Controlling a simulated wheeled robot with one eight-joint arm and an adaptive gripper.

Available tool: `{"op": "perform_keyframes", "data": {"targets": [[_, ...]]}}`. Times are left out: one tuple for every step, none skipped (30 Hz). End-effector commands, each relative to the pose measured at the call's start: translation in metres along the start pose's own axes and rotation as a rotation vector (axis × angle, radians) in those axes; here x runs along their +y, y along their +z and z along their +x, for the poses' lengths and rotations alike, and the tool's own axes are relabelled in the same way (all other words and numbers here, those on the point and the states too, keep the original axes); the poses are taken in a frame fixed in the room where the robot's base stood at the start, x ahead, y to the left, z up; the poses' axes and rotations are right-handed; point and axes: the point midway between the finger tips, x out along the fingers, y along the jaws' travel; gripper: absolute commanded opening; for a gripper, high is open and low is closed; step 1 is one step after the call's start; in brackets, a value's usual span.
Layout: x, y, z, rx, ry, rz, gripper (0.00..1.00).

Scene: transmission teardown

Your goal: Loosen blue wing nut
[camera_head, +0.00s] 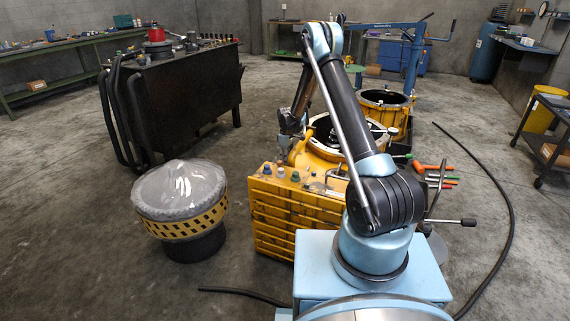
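My arm reaches up and over, and its end comes down at my gripper (286,146), above the yellow transmission housing (296,222). The gripper is small and dark here, and I cannot tell whether its fingers are open or shut. Several small grey, bluish and greenish caps (281,172) stand on the top front edge of the yellow housing, below the gripper. I cannot make out a blue wing nut for certain. My arm hides part of the housing's right side.
A plastic-covered drum (181,200) stands to the left. A dark cabinet (185,95) with hoses is behind it. Another yellow housing (385,105) stands behind my arm. Colored-handled tools (440,178) lie to the right. A black hose (507,225) curves across the floor.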

Motion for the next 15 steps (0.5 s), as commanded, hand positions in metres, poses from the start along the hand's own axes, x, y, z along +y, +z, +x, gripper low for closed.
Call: {"op": "perform_keyframes", "data": {"targets": [[0.0, 0.0, 0.005, 0.0, 0.0, 0.0, 0.31], [0.0, 0.0, 0.008, 0.0, 0.0, 0.0, 0.31], [0.0, 0.0, 0.011, 0.0, 0.0, 0.0, 0.31], [0.0, 0.0, 0.013, 0.0, 0.0, 0.0, 0.31], [0.0, 0.0, 0.014, 0.0, 0.0, 0.0, 0.31], [0.0, 0.0, 0.015, 0.0, 0.0, 0.0, 0.31], [0.0, 0.0, 0.016, 0.0, 0.0, 0.0, 0.31], [0.0, 0.0, 0.017, 0.0, 0.0, 0.0, 0.31], [0.0, 0.0, 0.017, 0.0, 0.0, 0.0, 0.31], [0.0, 0.0, 0.017, 0.0, 0.0, 0.0, 0.31], [0.0, 0.0, 0.017, 0.0, 0.0, 0.0, 0.31], [0.0, 0.0, 0.017, 0.0, 0.0, 0.0, 0.31], [0.0, 0.0, 0.017, 0.0, 0.0, 0.0, 0.31], [0.0, 0.0, 0.017, 0.0, 0.0, 0.0, 0.31], [0.0, 0.0, 0.017, 0.0, 0.0, 0.0, 0.31]]}}
